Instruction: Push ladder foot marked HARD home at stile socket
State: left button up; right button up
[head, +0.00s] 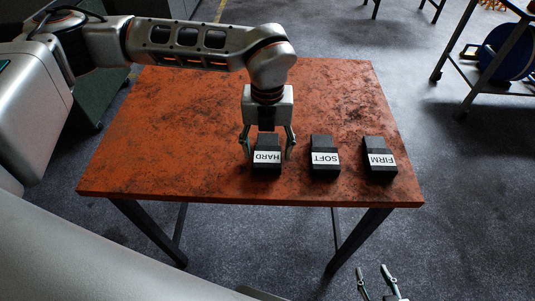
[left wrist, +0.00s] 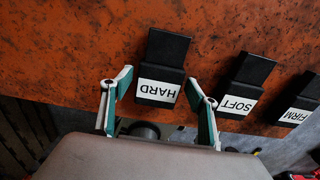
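The ladder foot marked HARD (head: 267,145) is a black block with a white label, lying on the orange table (head: 200,110). My left gripper (head: 268,150) points down over it, open, one finger on each side. The left wrist view shows the HARD foot (left wrist: 166,52) between and beyond the spread fingertips, with gaps on both sides. I cannot tell how high the fingertips are above the table. My right gripper (head: 376,271) shows only its two spread fingers at the bottom edge, low and in front of the table. No ladder or stile socket is in view.
Two similar black feet, marked SOFT (head: 323,145) and FIRM (head: 377,148), lie to the right in a row near the table's front edge. The left and back of the tabletop are bare. A dark-framed table (head: 490,80) with a blue round object (head: 508,52) stands at right.

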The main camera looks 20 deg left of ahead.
pick_arm(q)
jog(key=c, duration=0.8)
